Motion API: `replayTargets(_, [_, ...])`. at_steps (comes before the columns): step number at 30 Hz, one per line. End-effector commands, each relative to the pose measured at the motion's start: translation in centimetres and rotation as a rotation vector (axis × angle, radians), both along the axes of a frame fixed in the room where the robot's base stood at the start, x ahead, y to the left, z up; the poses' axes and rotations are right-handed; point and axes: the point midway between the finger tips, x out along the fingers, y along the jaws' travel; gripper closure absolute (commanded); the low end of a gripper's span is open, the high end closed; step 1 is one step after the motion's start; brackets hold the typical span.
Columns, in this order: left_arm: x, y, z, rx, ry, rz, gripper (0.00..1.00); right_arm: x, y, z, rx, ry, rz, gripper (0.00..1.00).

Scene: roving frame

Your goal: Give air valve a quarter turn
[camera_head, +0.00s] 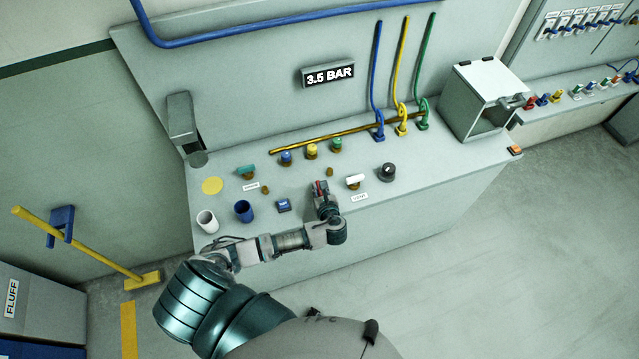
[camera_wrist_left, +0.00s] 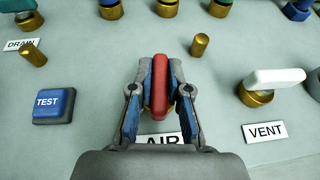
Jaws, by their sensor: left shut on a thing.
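The air valve's red handle (camera_wrist_left: 159,86) stands in the middle of the left wrist view, pointing away from me, above a label partly hidden that reads "AIR" (camera_wrist_left: 163,137). It also shows small in the head view (camera_head: 318,187). My left gripper (camera_wrist_left: 160,92) has a finger on each side of the red handle and is shut on it. In the head view my left gripper (camera_head: 323,198) reaches over the front of the bench. The valve's brass base is mostly hidden by the fingers. My right gripper is not in view.
A white vent handle (camera_wrist_left: 288,80) is to the right and a blue TEST button (camera_wrist_left: 54,105) to the left. A brass peg (camera_wrist_left: 201,45) stands behind. A display (camera_head: 329,77) reads 3.5 BAR. White (camera_head: 207,221) and blue (camera_head: 243,211) cups stand at the bench's left front.

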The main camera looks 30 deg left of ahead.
Motion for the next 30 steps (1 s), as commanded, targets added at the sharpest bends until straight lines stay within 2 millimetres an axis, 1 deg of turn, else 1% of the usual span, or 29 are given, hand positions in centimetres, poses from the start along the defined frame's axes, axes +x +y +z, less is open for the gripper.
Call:
replayTargets(1, [0.32, 0.09, 0.73, 0.002, -0.011, 0.025, 1.0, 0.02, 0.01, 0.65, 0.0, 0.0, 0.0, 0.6])
replayTargets(8, [0.36, 0.13, 0.62, 0.003, -0.013, 0.096, 1.0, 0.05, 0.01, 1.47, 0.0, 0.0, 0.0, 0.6])
replayTargets(24, [0.39, 0.2, 0.54, 0.004, -0.015, 0.117, 1.0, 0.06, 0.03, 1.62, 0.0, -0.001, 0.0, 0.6])
replayTargets(25, [0.39, 0.2, 0.54, 0.004, -0.015, 0.117, 0.76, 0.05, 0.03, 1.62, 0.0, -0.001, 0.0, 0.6])
replayTargets(26, [0.37, 0.2, 0.51, 0.004, -0.015, 0.117, 0.69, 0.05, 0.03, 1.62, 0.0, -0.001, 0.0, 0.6])
replayTargets(27, [0.33, 0.18, 0.45, 0.003, -0.013, 0.117, 0.59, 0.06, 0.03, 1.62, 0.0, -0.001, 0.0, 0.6])
replayTargets(30, [0.26, 0.12, 0.33, 0.003, -0.01, 0.116, 0.58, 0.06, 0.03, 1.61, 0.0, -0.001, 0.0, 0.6])
